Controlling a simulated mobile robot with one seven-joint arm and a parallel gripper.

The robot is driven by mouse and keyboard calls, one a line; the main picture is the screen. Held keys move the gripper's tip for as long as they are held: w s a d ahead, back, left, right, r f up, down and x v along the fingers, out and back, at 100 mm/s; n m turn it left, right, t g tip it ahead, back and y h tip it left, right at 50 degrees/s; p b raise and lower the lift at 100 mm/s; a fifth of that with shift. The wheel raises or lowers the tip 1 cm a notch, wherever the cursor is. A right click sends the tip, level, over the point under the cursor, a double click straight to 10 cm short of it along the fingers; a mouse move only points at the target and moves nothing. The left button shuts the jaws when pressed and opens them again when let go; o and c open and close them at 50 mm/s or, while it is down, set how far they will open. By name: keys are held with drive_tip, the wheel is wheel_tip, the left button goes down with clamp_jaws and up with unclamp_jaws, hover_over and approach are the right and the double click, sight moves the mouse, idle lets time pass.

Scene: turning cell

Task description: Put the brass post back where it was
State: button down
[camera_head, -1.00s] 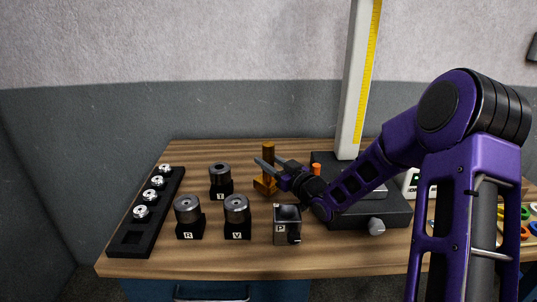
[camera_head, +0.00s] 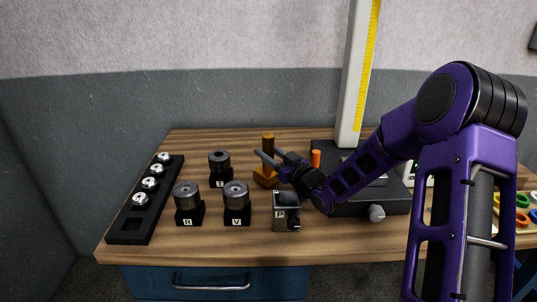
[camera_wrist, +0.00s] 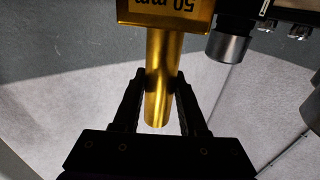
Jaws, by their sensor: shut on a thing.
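The brass post (camera_head: 268,142) is upright near the back middle of the table, on a square brass base (camera_head: 265,179). My gripper (camera_head: 270,160) reaches it from the right, with its fingers on both sides of the shaft. In the wrist view, my gripper (camera_wrist: 160,82) is shut on the shaft of the brass post (camera_wrist: 157,112), below the base in that picture, which reads "50 mm" upside down. In the head view, I cannot tell whether the base touches the table.
Dark blocks T (camera_head: 220,170), R (camera_head: 188,207) and V (camera_head: 236,207) stand left of the post; block P (camera_head: 286,212) is in front. A black tray (camera_head: 128,232) with metal parts lies at left. A dark stand (camera_head: 368,207) with a tall column (camera_head: 351,90) is at right.

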drive_tip(key=shift+c, duration=2.2)
unclamp_jaws()
drive_tip(key=shift+s+f, duration=0.25)
drive_tip(key=shift+f, duration=0.7)
drive_tip(key=shift+r, duration=0.15)
drive_tip(key=shift+r+p, duration=0.25)
drive_tip(key=shift+p, duration=0.2)
drive_tip(key=r+v, duration=0.1)
drive_tip(key=v, duration=1)
drive_tip(key=shift+s+d+p, duration=0.2)
drive_tip(key=shift+d+p, duration=0.15)
drive_tip(key=shift+r, duration=0.2)
